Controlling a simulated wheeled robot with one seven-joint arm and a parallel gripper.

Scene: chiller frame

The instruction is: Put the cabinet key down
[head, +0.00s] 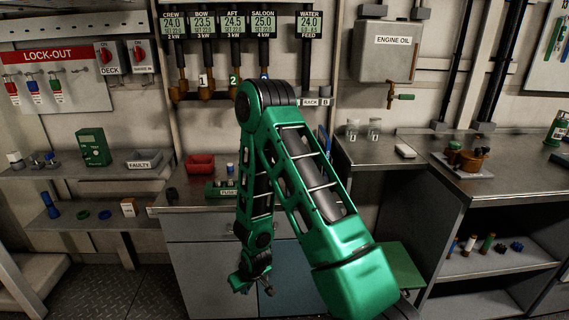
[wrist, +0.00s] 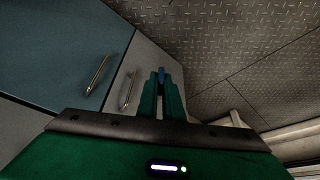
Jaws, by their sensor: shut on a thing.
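My gripper (head: 240,286) hangs low in front of the cabinet fronts in the head view. In the wrist view my gripper (wrist: 162,88) points past the cabinet doors toward the floor. Its two green fingers are shut on a small blue thing (wrist: 161,74), which I take to be the cabinet key. Only its blue end shows between the fingertips; the rest is hidden. It is held in the air, apart from any surface that I can see.
A blue door (wrist: 62,50) and a grey door (wrist: 135,75) with bar handles are close beside the gripper. The workbench (head: 190,195) above carries a red bin (head: 200,164) and a green block (head: 220,188). Patterned metal floor (head: 110,290) is clear at left.

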